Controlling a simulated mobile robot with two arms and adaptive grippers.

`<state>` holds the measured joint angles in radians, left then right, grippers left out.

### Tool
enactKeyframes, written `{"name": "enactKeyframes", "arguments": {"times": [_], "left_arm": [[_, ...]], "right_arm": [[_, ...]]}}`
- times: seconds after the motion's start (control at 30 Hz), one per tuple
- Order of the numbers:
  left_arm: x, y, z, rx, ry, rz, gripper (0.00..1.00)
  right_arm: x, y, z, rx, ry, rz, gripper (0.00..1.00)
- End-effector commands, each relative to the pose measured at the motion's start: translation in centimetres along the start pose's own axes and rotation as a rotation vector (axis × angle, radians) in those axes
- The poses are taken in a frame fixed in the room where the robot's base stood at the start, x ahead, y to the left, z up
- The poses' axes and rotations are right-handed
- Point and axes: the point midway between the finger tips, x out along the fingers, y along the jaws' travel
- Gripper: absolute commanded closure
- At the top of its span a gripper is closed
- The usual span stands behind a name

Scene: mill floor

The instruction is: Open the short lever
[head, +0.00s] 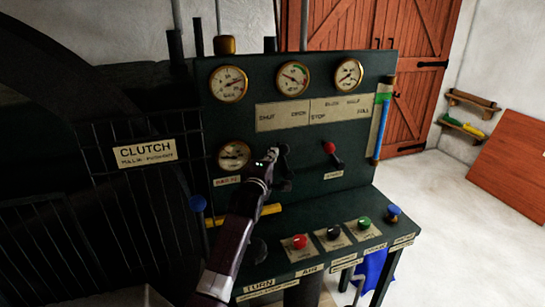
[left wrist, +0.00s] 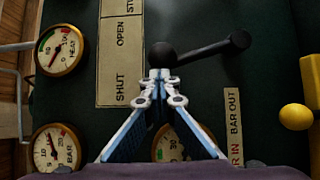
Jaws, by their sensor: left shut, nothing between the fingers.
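The short black lever (head: 284,152) is on the dark panel, below the plate (head: 282,115) lettered SHUT and OPEN. In the left wrist view its ball knob (left wrist: 163,54) and its arm running to a pivot at the right show clearly. In the head view the lever points roughly up, partly behind my gripper. My left gripper (head: 271,156) is shut and empty, its tips close beside the knob on the SHUT side. In the left wrist view the closed fingertips (left wrist: 159,75) lie right at the knob's edge; I cannot tell whether they touch. My right gripper is out of view.
A red-knobbed lever (head: 331,148) stands to the right. Gauges (head: 293,79) sit above, and another gauge (head: 234,156) is left of my gripper. Red, black, green and blue knobs (head: 300,242) line the lower ledge.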

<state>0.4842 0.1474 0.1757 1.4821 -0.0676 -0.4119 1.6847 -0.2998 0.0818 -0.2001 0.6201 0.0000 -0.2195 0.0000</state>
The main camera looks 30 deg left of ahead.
Motion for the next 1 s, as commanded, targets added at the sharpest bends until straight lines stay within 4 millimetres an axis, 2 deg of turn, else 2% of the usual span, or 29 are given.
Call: {"name": "enactKeyframes", "arguments": {"times": [0.03, 0.1, 0.37, 0.7, 1.0], "left_arm": [[0.5, 1.4, 0.1, 0.027, -0.001, -0.018, 1.00], [1.1, 1.9, 0.5, 0.075, -0.003, -0.053, 1.00], [3.3, 2.5, 3.6, 0.274, -0.006, -0.188, 1.00], [5.6, 2.1, 6.9, 0.489, -0.004, -0.330, 1.00], [6.6, 1.7, 8.3, 0.587, -0.002, -0.396, 1.00]], "right_arm": [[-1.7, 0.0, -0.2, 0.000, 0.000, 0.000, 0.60], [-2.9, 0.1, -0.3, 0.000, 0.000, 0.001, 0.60], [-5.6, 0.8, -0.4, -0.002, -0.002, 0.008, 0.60], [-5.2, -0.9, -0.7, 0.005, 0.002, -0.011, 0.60], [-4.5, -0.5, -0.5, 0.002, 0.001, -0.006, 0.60]]}}
